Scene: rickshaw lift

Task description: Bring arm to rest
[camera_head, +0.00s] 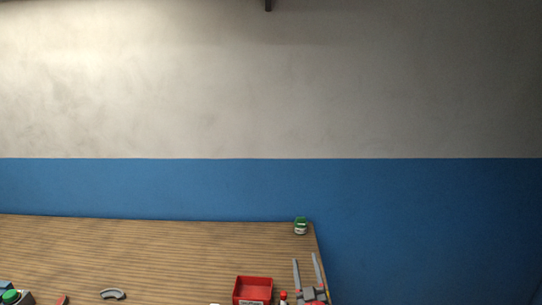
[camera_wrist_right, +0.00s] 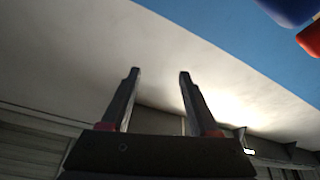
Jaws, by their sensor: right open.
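My right gripper (camera_head: 306,258) shows at the bottom right of the head view, in front of the table's right end. Its two grey fingers point upward and stand apart, with nothing between them. In the right wrist view the same gripper (camera_wrist_right: 159,72) has two dark fingers with red at their bases, spread against a pale wall. It is open and empty. The rest of the right arm is cut off below the head view. My left gripper is in neither view.
A wooden table (camera_head: 160,250) fills the lower left. On it are a red bin (camera_head: 253,284), a green-lidded jar (camera_head: 300,226) near the far right corner and a grey curved piece (camera_head: 112,294). A blue and pale wall (camera_head: 420,200) stands behind. The table's middle is clear.

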